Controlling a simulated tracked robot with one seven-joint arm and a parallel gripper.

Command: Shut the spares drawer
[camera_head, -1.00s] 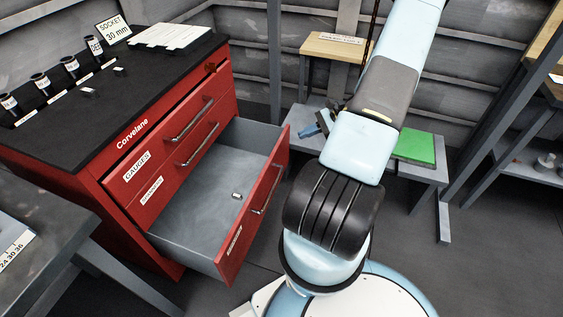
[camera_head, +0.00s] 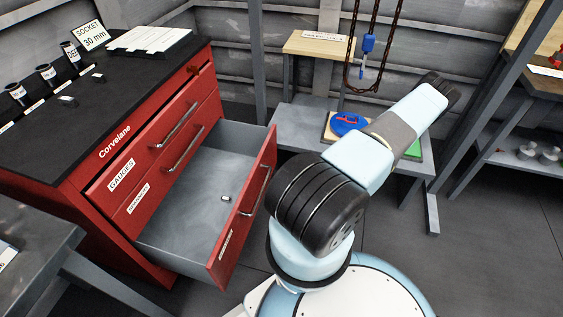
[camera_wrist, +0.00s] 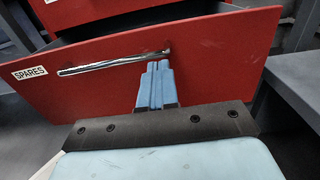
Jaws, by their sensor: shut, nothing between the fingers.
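The spares drawer (camera_head: 190,262) is the lowest drawer of the red cabinet (camera_head: 75,200) and is pulled far out in the head view. A small metal piece (camera_head: 226,198) lies on its floor. In the wrist view the red drawer front (camera_wrist: 215,55) fills the upper part, with a SPARES label (camera_wrist: 30,72) and a chrome bar handle (camera_wrist: 110,64). My gripper (camera_wrist: 157,68) is shut and empty, its blue fingertips at the right end of the handle, close to the front. I cannot tell whether they touch. In the head view the gripper is hidden.
Several dark sockets (camera_head: 47,75) and a sign (camera_head: 90,35) stand on the cabinet top. A grey bench (camera_head: 300,128) with a blue round part (camera_head: 348,124) stands behind my arm. A blue hoist hook (camera_head: 367,45) hangs on a chain. Another bench (camera_head: 30,230) is at the left.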

